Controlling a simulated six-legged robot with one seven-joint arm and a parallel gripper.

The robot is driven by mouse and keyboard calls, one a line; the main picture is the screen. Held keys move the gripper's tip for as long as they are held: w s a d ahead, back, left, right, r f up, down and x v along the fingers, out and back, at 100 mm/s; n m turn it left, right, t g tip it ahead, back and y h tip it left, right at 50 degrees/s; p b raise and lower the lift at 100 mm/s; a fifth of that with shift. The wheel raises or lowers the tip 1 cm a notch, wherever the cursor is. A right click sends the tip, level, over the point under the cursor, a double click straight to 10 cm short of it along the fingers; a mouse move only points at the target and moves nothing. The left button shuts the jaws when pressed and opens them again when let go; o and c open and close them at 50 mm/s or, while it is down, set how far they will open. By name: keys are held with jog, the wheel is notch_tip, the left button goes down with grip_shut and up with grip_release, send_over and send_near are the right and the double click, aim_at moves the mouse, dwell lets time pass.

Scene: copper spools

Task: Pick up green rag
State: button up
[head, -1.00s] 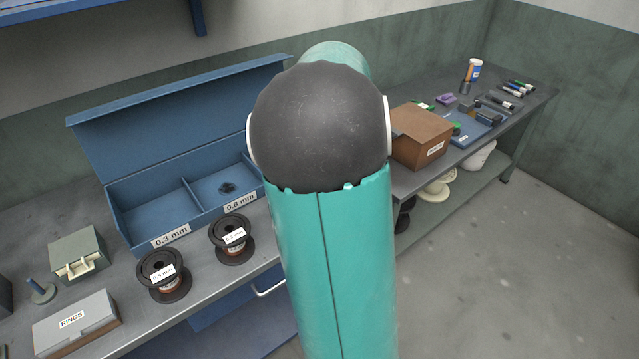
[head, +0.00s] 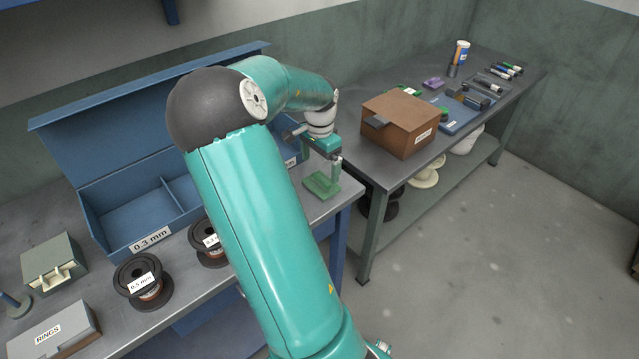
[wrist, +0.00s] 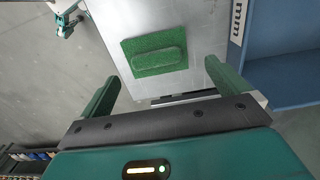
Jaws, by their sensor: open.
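The green rag (wrist: 155,52) lies on the grey metal bench top in the wrist view, a flat square with a raised fold across it. In the head view it (head: 322,186) lies near the bench's right end. My gripper (wrist: 161,72) is open and empty, its two green fingers spread to either side of the rag's near edge in the picture. In the head view my gripper (head: 326,153) is above the rag, apart from it, and partly hidden by its own body.
A blue open case (head: 120,205) stands behind the rag's left, its wall also showing in the wrist view (wrist: 283,80). Black wire spools (head: 143,283) stand further left. A brown box (head: 400,125) sits on a second bench at right, past a narrow gap.

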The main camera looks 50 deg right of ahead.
aim_at(322, 179)
jog(key=shift+s+f, duration=0.5)
notch_tip(322, 179, down, 5)
jog(key=shift+w+r, duration=0.1)
jog(key=shift+r, duration=0.05)
jog(key=shift+w, duration=0.15)
jog(key=c, duration=0.7)
